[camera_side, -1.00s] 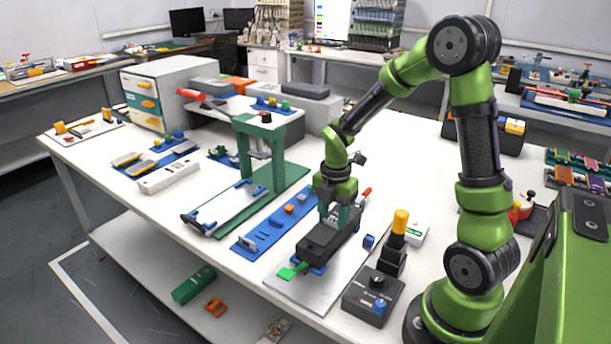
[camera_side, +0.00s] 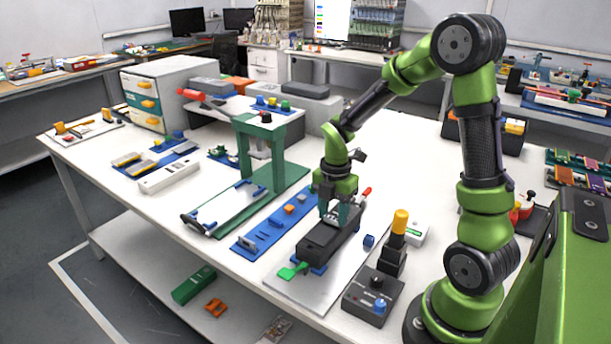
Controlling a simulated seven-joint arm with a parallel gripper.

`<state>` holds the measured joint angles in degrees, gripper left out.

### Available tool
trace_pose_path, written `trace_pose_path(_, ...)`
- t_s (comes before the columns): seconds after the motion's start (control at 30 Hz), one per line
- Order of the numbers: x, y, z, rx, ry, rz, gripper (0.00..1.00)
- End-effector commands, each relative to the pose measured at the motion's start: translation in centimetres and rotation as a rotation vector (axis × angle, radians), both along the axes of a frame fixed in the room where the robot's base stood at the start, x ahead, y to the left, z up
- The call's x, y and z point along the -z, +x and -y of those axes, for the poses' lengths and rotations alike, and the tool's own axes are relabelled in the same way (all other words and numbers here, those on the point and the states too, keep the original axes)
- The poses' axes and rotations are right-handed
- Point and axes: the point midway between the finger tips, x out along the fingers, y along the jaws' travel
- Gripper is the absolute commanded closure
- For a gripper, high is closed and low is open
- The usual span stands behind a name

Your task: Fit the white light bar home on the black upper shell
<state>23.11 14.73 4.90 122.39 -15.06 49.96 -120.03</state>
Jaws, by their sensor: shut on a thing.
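The black upper shell (camera_side: 322,246) lies on a blue fixture at the front of the table, on a light grey plate. My gripper (camera_side: 336,217) is right over the far half of the shell, fingers pointing down and very close to its top. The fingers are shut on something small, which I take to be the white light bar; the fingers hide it. Whether it touches the shell or sits in it cannot be told from here.
A green clamp handle (camera_side: 291,271) is at the shell's near end, a red handle (camera_side: 366,192) behind it. A blue tray (camera_side: 262,235) lies left. A dark control box (camera_side: 373,296) and a yellow-topped post (camera_side: 400,222) stand right. A green press (camera_side: 262,160) stands behind left.

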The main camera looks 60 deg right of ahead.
Motion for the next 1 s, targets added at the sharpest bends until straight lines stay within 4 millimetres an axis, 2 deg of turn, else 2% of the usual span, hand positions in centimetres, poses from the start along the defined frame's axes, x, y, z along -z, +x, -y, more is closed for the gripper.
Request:
trace_pose_path(0.43, 0.87, -0.01, 0.0, -0.001, 0.0, -0.001, 0.83)
trace_pose_path(0.47, 0.89, -0.01, 0.0, 0.0, 0.0, -0.001, 0.53)
trace_pose_path(0.63, 0.86, -0.01, 0.0, 0.0, 0.0, -0.001, 0.27)
trace_pose_path(0.67, 0.86, -0.01, 0.0, 0.0, 0.0, -0.001, 0.25)
trace_pose_path(1.0, 0.5, 0.04, 0.02, 0.0, -0.001, 0.001, 0.25)
